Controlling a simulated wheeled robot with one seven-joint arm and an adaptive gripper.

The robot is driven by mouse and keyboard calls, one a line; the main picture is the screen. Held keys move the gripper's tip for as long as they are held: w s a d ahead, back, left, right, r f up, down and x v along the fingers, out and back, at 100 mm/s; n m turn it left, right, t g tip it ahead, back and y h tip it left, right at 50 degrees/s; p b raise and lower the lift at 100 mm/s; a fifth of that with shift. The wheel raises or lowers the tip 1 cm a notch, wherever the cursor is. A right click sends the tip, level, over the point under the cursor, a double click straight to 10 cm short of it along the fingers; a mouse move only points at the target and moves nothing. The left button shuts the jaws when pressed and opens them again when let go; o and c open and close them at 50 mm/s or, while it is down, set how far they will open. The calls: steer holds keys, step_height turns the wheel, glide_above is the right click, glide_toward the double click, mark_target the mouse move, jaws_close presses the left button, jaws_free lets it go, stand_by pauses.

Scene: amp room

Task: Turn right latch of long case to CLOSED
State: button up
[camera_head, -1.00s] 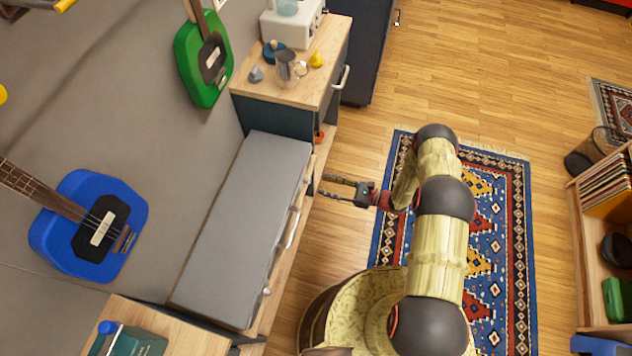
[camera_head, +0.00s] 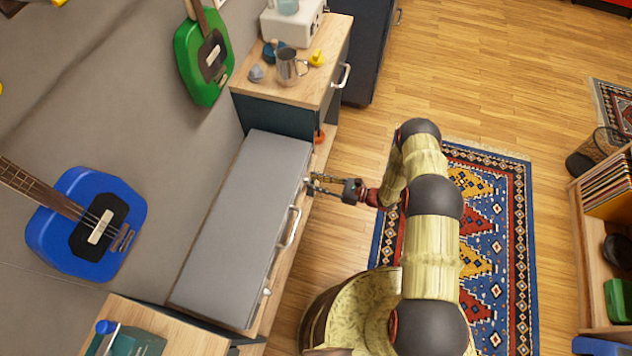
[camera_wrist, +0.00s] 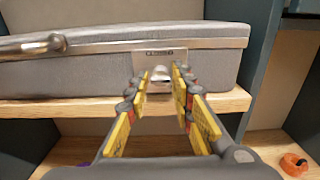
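The long grey case (camera_head: 225,230) lies on a wooden shelf along the wall; its front also shows in the wrist view (camera_wrist: 90,80). In the wrist view the right latch (camera_wrist: 160,76), a small metal piece on a plate with tiny markings, sits near the right end of the case front. I cannot read which way it is set. My gripper (camera_head: 312,184) is open at the case front, and its yellow-padded fingers (camera_wrist: 161,82) lie on either side of the latch. I cannot tell whether they touch it.
The case's handle (camera_head: 290,228) is left of the latch in the wrist view. A cabinet (camera_head: 275,115) with a jug on top stands at the case's far end. An orange object (camera_wrist: 293,163) lies low at right. The floor behind my gripper is free.

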jaws_close()
steer(key=shift+n, duration=0.4)
steer(key=n+b, duration=0.2)
steer(key=n, duration=0.3)
steer(key=n+b, duration=0.2)
steer(key=n, duration=0.4)
steer(key=n+b, duration=0.2)
steer(key=n, duration=0.4)
steer(key=shift+s+f, duration=0.25)
steer(key=shift+f, duration=0.05)
stand_by(0.5)
steer(key=shift+o, duration=2.3)
jaws_free()
